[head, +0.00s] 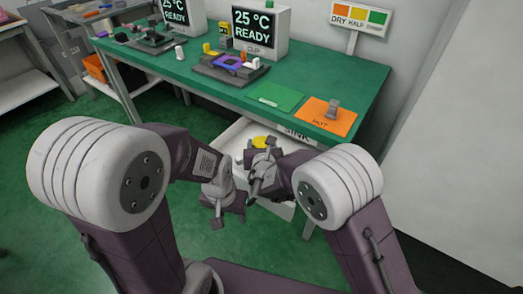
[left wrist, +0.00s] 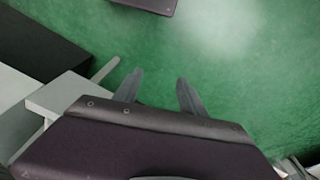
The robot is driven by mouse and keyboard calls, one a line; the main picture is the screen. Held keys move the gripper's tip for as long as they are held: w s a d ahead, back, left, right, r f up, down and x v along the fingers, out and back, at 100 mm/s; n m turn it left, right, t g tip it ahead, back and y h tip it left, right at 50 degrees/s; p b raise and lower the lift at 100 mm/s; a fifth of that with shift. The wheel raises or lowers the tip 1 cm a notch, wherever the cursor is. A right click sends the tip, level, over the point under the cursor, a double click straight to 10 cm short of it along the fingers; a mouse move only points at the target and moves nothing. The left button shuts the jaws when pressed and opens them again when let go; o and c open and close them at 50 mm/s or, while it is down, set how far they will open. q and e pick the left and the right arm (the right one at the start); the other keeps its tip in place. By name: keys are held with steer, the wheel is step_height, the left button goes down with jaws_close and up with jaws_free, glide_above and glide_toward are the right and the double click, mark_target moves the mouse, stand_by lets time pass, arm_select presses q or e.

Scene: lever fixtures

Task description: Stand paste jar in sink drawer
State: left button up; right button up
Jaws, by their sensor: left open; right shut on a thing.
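The sink drawer (head: 228,137) is pulled out under the table, its white interior partly hidden by my arms. A round yellow thing (head: 259,141), perhaps the paste jar's top, shows over the drawer right beside my right gripper (head: 260,166). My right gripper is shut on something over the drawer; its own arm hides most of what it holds. I cannot tell whether the yellow thing touches the drawer floor. My left gripper (head: 222,216) is open and empty, lower and in front of the drawer. In the left wrist view its fingers (left wrist: 158,88) are apart over green floor.
Display boxes (head: 260,32) stand behind. Open floor lies at left.

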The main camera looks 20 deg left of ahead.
step_height(320, 180, down, 2)
steer(key=shift+f, duration=0.15)
steer(key=shift+c, duration=0.7)
steer(key=shift+f+b, duration=0.1)
steer(key=shift+b, duration=0.25)
steer(key=o, duration=1.6)
